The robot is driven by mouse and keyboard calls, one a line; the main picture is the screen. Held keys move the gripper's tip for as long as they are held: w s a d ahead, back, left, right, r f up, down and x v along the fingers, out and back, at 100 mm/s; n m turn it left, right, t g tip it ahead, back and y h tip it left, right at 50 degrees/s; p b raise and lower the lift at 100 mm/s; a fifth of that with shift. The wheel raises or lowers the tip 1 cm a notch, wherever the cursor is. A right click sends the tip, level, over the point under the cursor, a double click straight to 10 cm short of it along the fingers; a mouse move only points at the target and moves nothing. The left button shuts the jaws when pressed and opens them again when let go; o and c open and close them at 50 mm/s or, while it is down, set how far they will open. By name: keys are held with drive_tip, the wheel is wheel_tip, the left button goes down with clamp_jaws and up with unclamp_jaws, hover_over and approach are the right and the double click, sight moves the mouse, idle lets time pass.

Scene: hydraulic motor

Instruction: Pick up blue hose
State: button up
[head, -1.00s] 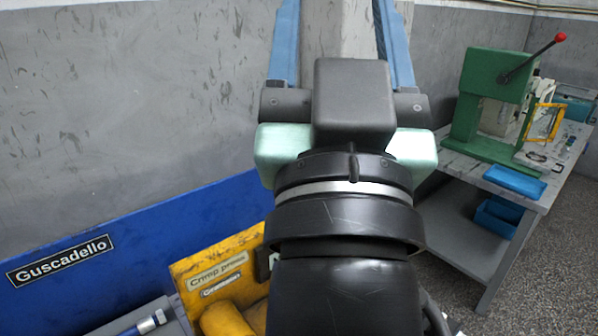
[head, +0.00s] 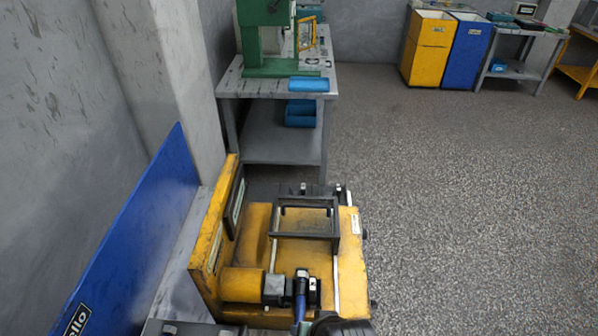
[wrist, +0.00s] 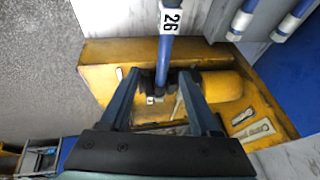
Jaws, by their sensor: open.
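In the wrist view a blue hose (wrist: 167,50) with a white "26" label (wrist: 171,21) runs down from the top edge, and its lower end lies between my fingertips. My gripper (wrist: 167,78) is open, with one dark-tipped blue finger on each side of the hose. I cannot tell whether either finger touches it. Below the hose is the yellow crimp press (wrist: 110,68). The press also shows in the head view (head: 255,225).
Two more blue hoses (wrist: 241,22) (wrist: 292,20) with metal ends lie beside the press. A blue panel (head: 125,240) stands left of it. A bench (head: 270,150) with a green machine (head: 262,40) is behind. The floor to the right is clear.

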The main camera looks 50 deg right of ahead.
drive_tip(key=shift+w+a+p+x, duration=0.15)
drive_tip(key=shift+p+x, duration=0.15)
drive_tip(key=shift+x, duration=1.7)
drive_tip(key=shift+w+a+p+x, duration=0.1)
drive_tip(key=shift+p+x, duration=0.2)
drive_tip(key=shift+x, duration=1.65)
drive_tip(key=shift+s, duration=0.1)
clamp_jaws()
drive_tip(key=shift+r, duration=0.1)
